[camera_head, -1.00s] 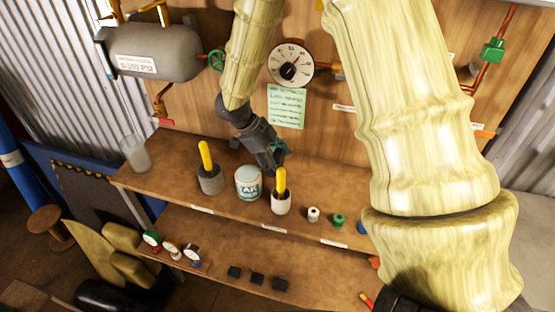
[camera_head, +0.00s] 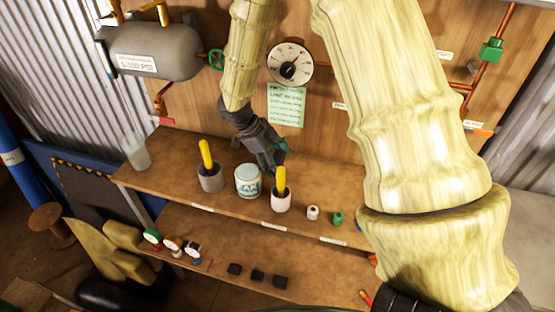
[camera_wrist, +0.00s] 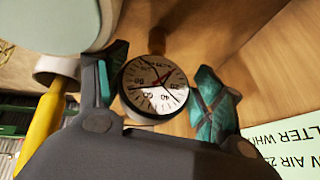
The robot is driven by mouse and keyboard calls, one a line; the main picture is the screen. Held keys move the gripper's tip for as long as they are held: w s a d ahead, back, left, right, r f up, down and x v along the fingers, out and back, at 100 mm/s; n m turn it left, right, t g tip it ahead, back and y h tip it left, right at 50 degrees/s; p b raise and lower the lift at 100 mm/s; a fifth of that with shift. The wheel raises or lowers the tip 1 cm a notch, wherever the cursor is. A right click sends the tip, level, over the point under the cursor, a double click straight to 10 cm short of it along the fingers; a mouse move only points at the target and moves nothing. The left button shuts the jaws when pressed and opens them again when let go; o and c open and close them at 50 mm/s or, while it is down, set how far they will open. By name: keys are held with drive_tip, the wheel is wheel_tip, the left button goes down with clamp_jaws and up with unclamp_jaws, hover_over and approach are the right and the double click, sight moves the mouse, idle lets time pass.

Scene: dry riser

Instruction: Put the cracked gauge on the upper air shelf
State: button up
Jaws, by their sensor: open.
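A small round gauge (camera_wrist: 155,86) with a white dial, red needle and dark crack-like lines shows in the wrist view. It sits between the two teal fingertips of my gripper (camera_wrist: 165,95). The fingers are apart, with a gap visible on the right side. In the head view my gripper (camera_head: 271,158) is low over the back of the upper shelf (camera_head: 165,180), behind the white can (camera_head: 248,181). The gauge is hidden there. I cannot tell whether its base touches the shelf.
Yellow-handled pots (camera_head: 209,178) (camera_head: 281,197) flank the can. A white fitting (camera_head: 313,212) and a green fitting (camera_head: 337,218) stand to the right. Three gauges (camera_head: 173,246) and black blocks (camera_head: 257,277) are on the lower shelf. A large dial (camera_head: 290,63) and green note (camera_head: 286,105) are on the board.

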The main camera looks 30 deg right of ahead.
drive_tip(key=b+v, duration=0.1)
drive_tip(key=v, duration=1.1)
drive_tip(key=shift+r+b, duration=0.15)
drive_tip(key=shift+b, duration=0.25)
idle(1.1)
